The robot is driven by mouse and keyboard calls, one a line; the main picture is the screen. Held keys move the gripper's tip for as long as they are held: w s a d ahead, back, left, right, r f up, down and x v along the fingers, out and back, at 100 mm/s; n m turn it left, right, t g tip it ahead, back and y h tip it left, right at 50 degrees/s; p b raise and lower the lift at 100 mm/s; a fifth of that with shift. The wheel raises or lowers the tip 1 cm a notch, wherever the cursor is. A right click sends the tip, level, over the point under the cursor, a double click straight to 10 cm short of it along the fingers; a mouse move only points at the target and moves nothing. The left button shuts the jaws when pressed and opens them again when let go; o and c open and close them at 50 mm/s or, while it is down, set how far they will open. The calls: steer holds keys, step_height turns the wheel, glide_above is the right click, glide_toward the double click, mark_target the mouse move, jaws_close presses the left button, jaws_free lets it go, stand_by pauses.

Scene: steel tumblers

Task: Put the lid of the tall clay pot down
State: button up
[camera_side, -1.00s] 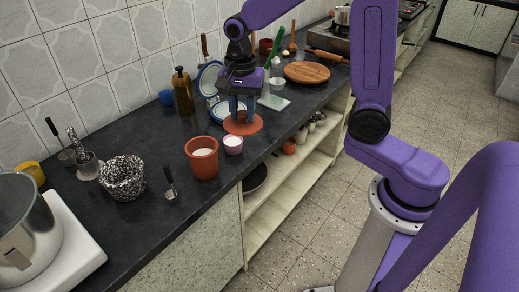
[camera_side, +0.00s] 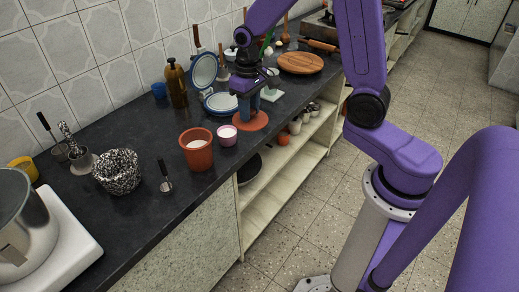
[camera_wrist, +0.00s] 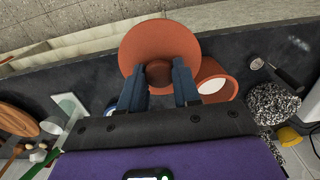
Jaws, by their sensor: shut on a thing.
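The lid is an orange-brown disc (camera_side: 252,123) with a dark brown knob (camera_wrist: 158,75). My gripper (camera_side: 246,113) is shut on this knob, with one blue finger on each side, as the wrist view shows. The lid looks level and is low near the counter's front edge. I cannot tell whether it touches the counter. The clay pot (camera_side: 197,157) stands upright and uncovered to the left of the lid, with pale content inside.
A small pink cup (camera_side: 227,137) stands between pot and lid. An open blue-and-white appliance (camera_side: 204,70) is behind my gripper. A round wooden board (camera_side: 301,63) lies farther right. A speckled basket (camera_side: 118,173) and a brown bottle (camera_side: 176,85) are left. Dark counter is bare before the bottle.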

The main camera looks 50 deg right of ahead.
mark_target(260, 123)
steer(key=s+f, duration=0.3)
steer(key=f, duration=0.1)
steer(key=shift+s, duration=0.15)
steer(key=w+a+r+n, duration=0.2)
steer(key=w+a+r, duration=0.1)
steer(key=w+a, duration=0.7)
steer(key=w+a+r+n, duration=0.1)
steer(key=w+a+r, duration=0.1)
steer(key=w+a, duration=0.75)
steer(key=f, duration=0.6)
steer(key=w+d+f, duration=0.1)
steer(key=f, duration=1)
steer(key=shift+w+d+f, duration=0.25)
steer(key=shift+w+f, duration=0.1)
steer(key=shift+f, duration=0.1)
steer(key=o, duration=1)
steer(key=shift+o, duration=0.2)
step_height(260, 123, up, 12)
